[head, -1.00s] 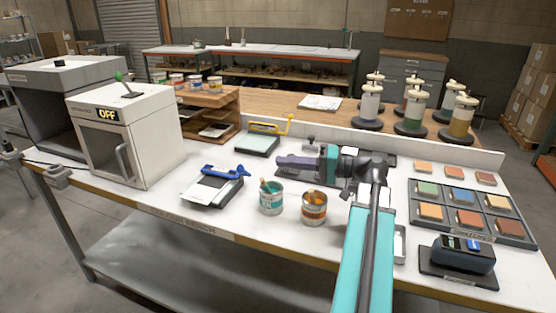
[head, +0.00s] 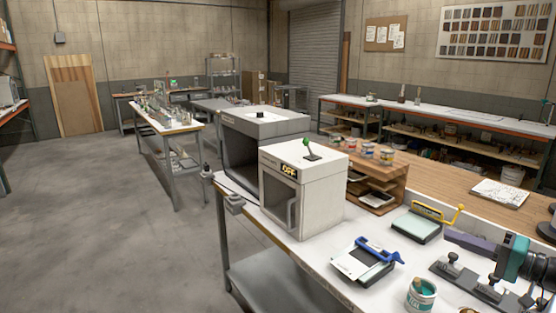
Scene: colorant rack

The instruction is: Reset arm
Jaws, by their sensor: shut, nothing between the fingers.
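My gripper (head: 452,238) is at the right edge of the head view, its dark purple-grey fingers pointing left. It is shut and empty, above the bench and next to a dark fixture with clamp knobs (head: 484,292). Part of my teal and black wrist shows behind it; the rest of my arm is outside the picture.
The white bench (head: 318,258) holds a white box marked OFF (head: 318,200), a blue-handled tool on a pad (head: 366,261), a yellow-handled board (head: 418,226) and a teal paint can (head: 420,295). A wooden shelf (head: 378,184) stands behind. Open floor (head: 110,240) lies left.

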